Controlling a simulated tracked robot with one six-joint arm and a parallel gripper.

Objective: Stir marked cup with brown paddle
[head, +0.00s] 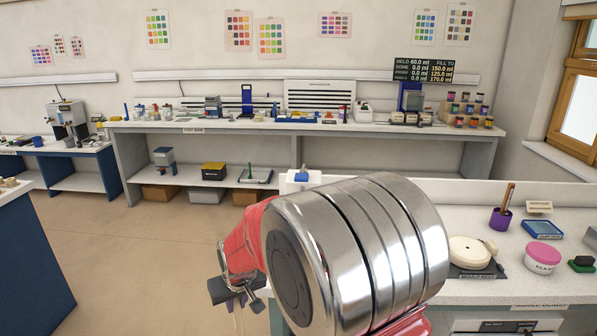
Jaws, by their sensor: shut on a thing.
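A purple cup (500,219) stands on the right bench, with a brown stick (508,196) leaning up out of it; I cannot tell whether this stick is the paddle. I cannot make out which cup is the marked one. My own silver and red arm fills the lower middle of the head view and hides part of the right bench. The jaws of my gripper and anything between them do not show clearly.
The right bench also holds a round cream disc (470,252), a pink-lidded tub (542,257) and a blue tray (543,229). A dark sign (422,70) gives volumes in ml above the crowded back bench (340,127). Open floor (130,240) lies left.

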